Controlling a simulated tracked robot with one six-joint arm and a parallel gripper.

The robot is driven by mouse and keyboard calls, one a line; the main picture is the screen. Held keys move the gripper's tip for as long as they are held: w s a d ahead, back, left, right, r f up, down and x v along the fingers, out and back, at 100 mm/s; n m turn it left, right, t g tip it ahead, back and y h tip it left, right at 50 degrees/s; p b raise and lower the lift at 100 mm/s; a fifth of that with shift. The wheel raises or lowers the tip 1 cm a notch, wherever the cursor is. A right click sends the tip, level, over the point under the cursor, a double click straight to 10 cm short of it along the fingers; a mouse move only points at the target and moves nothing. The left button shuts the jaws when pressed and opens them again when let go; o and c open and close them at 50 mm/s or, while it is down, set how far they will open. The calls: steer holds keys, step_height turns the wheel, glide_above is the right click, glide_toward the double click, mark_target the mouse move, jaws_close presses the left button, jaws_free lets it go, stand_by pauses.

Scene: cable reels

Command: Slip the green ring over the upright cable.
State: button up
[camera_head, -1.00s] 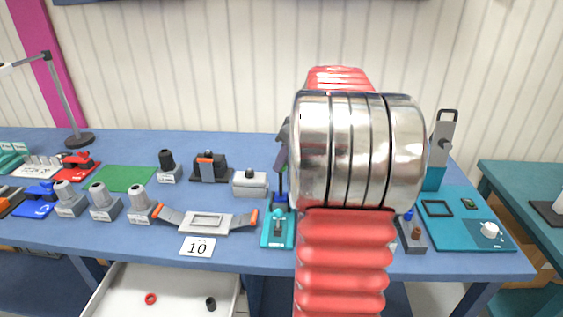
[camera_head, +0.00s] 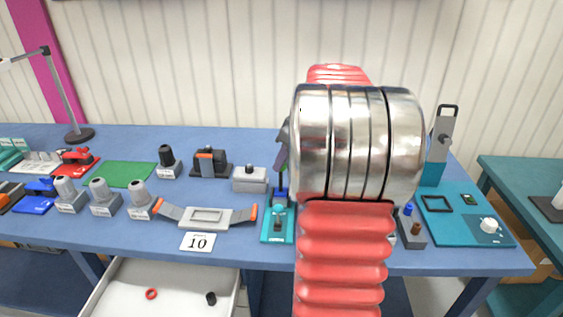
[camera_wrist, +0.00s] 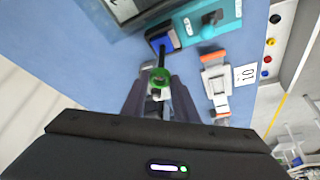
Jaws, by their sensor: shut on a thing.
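The green ring (camera_wrist: 160,82) shows in the wrist view, held between the dark fingertips of my gripper (camera_wrist: 159,76), which is shut on it. A thin dark upright (camera_wrist: 162,58), which looks like the cable, runs from a blue base (camera_wrist: 158,43) in line with the ring. I cannot tell whether the ring is around its tip or only in front of it. In the head view the blue base and slim post (camera_head: 283,181) stand just left of my arm. My arm hides most of the gripper there, and I cannot make out the ring.
A teal stand (camera_head: 278,232) is directly in front of the post. A grey holder with orange ends (camera_head: 208,217) and a "10" card (camera_head: 197,242) lie to the left. A grey block (camera_head: 250,180) stands behind. A teal tray (camera_head: 465,232) is at right.

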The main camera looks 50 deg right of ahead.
steer(key=shift+f, duration=0.15)
steer(key=shift+f, duration=0.55)
steer(key=shift+f, duration=0.1)
steer(key=o, duration=1.1)
steer(key=v, duration=1.3)
steer(key=shift+s+r, duration=0.15)
steer(key=shift+r, duration=0.15)
